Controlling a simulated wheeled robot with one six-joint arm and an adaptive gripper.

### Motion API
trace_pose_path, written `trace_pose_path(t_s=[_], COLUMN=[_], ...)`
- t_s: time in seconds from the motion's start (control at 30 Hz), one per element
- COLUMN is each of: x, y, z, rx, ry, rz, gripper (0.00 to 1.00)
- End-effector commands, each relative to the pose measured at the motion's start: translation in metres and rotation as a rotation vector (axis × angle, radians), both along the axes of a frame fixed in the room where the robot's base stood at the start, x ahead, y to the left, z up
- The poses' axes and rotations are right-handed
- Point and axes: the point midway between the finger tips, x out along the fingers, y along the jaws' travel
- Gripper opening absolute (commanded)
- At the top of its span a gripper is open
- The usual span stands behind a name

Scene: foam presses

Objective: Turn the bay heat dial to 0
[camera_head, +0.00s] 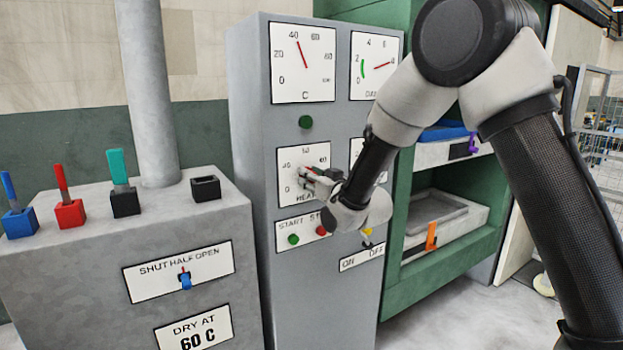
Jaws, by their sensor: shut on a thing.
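The heat dial (304,171) is on a white plate (286,162) on the front of the grey control cabinet (253,120). The plate shows 0 at its lower left, 40 and 50 higher up and 60 toward the right, with a partly covered "HEAT" label below. My gripper (313,176) reaches in from the right and is shut on the dial knob. The fingers hide most of the knob, so I cannot tell where its pointer stands.
Two gauges (303,62) sit above, the left one marked C. Close below are a green START button (293,239), a red button (321,230) and an ON/OFF switch (367,238). A grey bench (80,270) with coloured levers stands left, a green press (440,275) right.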

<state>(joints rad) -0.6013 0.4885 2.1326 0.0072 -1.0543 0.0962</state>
Motion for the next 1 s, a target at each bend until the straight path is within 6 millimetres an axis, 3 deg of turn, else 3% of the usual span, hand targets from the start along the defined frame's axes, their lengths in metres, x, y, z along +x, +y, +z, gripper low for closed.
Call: trace_pose_path(t_s=[0.03,1.0], x=[-0.0024,-0.001], y=[0.0011,-0.0023], z=[-0.0071,-0.0086], rx=[-0.045,-0.768], ry=[-0.01,-0.496], rz=[0.005,0.005], gripper=[0.04,0.04])
